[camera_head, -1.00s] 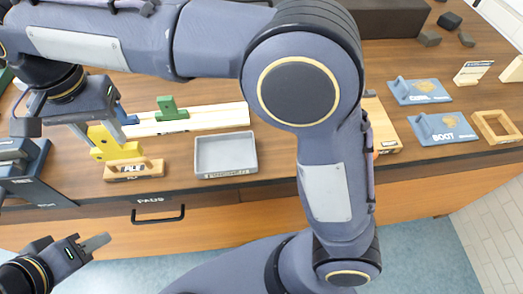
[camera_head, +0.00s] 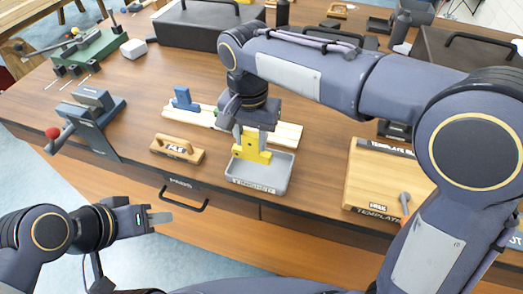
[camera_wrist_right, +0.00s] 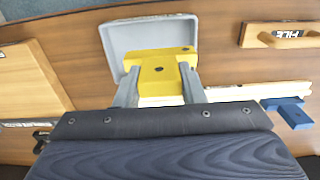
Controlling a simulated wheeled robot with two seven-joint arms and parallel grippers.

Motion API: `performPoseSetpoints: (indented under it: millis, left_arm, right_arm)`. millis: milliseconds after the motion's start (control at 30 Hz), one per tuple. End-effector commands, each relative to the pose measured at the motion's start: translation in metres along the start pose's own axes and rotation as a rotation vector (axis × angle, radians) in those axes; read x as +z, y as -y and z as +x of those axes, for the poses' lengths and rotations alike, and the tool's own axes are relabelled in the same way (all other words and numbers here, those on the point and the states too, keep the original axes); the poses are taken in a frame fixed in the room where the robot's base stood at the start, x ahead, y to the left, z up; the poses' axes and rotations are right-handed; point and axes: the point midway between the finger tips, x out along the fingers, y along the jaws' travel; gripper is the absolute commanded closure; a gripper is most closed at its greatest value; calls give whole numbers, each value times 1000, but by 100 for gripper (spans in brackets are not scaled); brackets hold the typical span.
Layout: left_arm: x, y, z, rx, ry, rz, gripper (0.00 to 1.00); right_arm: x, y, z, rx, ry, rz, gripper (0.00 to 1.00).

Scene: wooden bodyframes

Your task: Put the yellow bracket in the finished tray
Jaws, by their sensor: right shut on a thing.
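The yellow bracket (camera_head: 252,148) is between the fingers of my right gripper (camera_head: 250,133). The wrist view shows the right gripper (camera_wrist_right: 160,90) shut on the bracket (camera_wrist_right: 160,72) with a finger on each side. The bracket is over the grey tray (camera_head: 277,180), which has an unclear label on its front. In the wrist view the bracket covers part of the tray (camera_wrist_right: 118,40) and its near wall. I cannot tell whether the bracket touches the tray floor. My left gripper (camera_head: 160,217) is empty in front of the bench; its finger gap is unclear.
A pale wooden strip (camera_head: 290,133) lies behind the tray, with a blue bracket (camera_head: 183,99) at its left. A wooden file block (camera_head: 178,149) lies left of the tray. A clamp-like fixture (camera_head: 90,120) stands further left. A template board (camera_head: 375,180) is at right.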

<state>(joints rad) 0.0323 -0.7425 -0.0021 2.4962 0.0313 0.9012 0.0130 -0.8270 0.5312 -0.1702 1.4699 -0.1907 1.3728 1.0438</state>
Motion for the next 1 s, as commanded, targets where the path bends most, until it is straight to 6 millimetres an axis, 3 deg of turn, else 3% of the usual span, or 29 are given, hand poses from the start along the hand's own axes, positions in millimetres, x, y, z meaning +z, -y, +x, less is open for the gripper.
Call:
performPoseSetpoints:
  millis: [333, 500, 933, 967, 1000]
  left_arm:
    - [1, 0, 1, 0, 0, 0, 64]
    - [1, 1, 2, 0, 0, 0, 64]
    - [2, 2, 4, 0, 0, 0, 64]
    - [2, 2, 4, 0, 0, 0, 64]
    - [2, 2, 4, 0, 0, 0, 64]
  right_arm:
    - [-16, -19, 31, 0, 1, 1, 98]
    - [-14, -17, 54, -1, 1, -1, 98]
    - [-15, -17, 61, -2, 0, 0, 98]
    - [-14, -17, 60, -1, 0, 0, 61]
    - [-14, -17, 60, -1, 0, 0, 56]
